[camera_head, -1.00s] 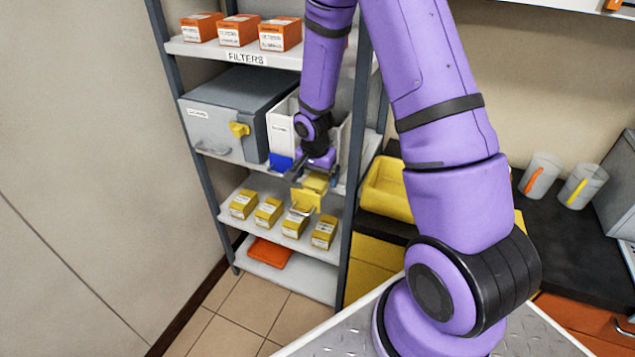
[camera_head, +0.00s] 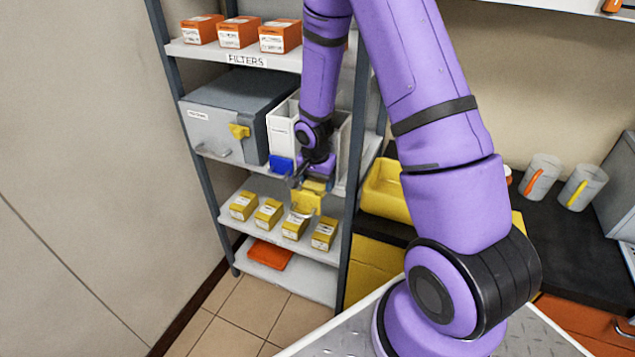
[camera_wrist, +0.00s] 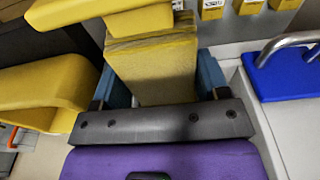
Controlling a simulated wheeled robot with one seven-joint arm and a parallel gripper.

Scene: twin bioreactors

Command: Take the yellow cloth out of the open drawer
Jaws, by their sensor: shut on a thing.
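The yellow cloth (camera_wrist: 152,68) shows in the wrist view as a thick folded block between the two blue fingers of my gripper (camera_wrist: 155,88). My gripper is shut on it. In the head view my gripper (camera_head: 314,181) points down at the pulled-out drawer with the yellow front (camera_head: 306,203), and the cloth is mostly hidden by the fingers. The yellow drawer front (camera_wrist: 95,10) crosses the top of the wrist view, right by the end of the cloth. I cannot tell whether the cloth still touches the drawer floor.
A grey cabinet (camera_head: 235,110) stands to the left. Several yellow boxes (camera_head: 268,213) line the shelf below. A yellow tray (camera_head: 385,190) sits on the counter to the right, close to the shelf post.

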